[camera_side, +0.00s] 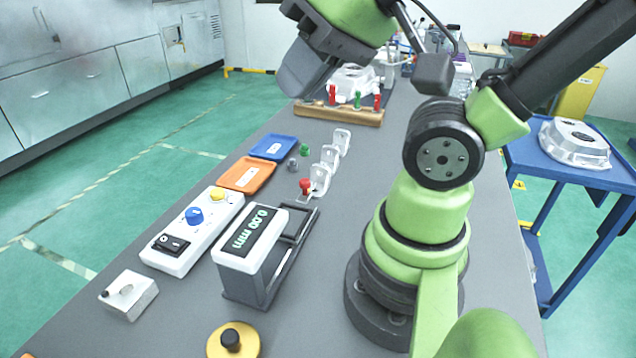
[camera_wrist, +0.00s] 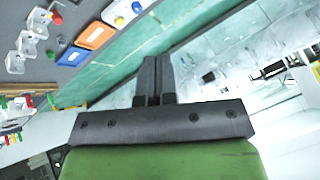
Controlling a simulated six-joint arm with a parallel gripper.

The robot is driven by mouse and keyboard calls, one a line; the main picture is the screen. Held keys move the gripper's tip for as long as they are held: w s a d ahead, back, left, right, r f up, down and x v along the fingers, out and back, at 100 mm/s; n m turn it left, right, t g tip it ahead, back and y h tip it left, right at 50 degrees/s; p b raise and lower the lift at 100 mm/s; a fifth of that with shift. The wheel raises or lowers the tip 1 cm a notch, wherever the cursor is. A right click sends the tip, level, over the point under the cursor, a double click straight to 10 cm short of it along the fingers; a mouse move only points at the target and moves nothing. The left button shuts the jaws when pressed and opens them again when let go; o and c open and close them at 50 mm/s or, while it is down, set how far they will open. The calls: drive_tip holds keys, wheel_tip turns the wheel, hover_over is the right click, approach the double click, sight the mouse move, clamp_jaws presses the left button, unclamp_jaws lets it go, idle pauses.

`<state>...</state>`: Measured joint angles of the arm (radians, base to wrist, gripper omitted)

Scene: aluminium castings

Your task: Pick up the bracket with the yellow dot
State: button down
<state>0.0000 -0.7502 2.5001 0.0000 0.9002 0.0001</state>
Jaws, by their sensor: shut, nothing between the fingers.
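Three pale metal brackets stand in a row on the grey bench in the side view: a near one (camera_side: 320,178), a middle one (camera_side: 330,157) and a far one (camera_side: 341,140). They also show at the upper left of the wrist view, as one bracket (camera_wrist: 41,22), another (camera_wrist: 27,43) and a third (camera_wrist: 15,62). I cannot make out a yellow dot on any of them. My gripper (camera_wrist: 155,75) is shut and empty, its two dark fingers together. It is raised well above the bench, away from the brackets.
A blue tray (camera_side: 273,147) and an orange tray (camera_side: 246,175) lie left of the brackets. A red knob (camera_side: 305,186) is close beside the near bracket. A display gauge (camera_side: 250,240) and a button box (camera_side: 186,232) stand nearer. A wooden rack (camera_side: 338,115) is behind.

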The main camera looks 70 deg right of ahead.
idle(0.4)
drive_tip(key=c, duration=1.1)
unclamp_jaws()
drive_tip(key=m+g+h, duration=0.2)
drive_tip(key=m+g, duration=0.3)
drive_tip(key=m, duration=2.7)
hover_over(321, 165)
drive_tip(key=s, duration=0.1)
drive_tip(key=f, duration=1.9)
drive_tip(key=shift+s+a+f, duration=0.2)
drive_tip(key=shift+a+f, duration=0.05)
drive_tip(key=shift+a, duration=0.15)
drive_tip(key=shift+g, duration=0.3)
wheel_tip(321, 165, down, 4)
drive_tip(key=shift+w+d+f, duration=0.15)
drive_tip(key=shift+f, duration=0.1)
drive_tip(key=shift+w+d+f, duration=0.1)
drive_tip(key=shift+w+f, duration=0.1)
drive_tip(key=shift+f, duration=0.75)
drive_tip(key=shift+w+f, duration=0.2)
drive_tip(key=shift+f, duration=0.8)
drive_tip(key=shift+w+d+f, duration=0.1)
drive_tip(key=shift+w+f, duration=0.1)
drive_tip(key=shift+f, duration=0.75)
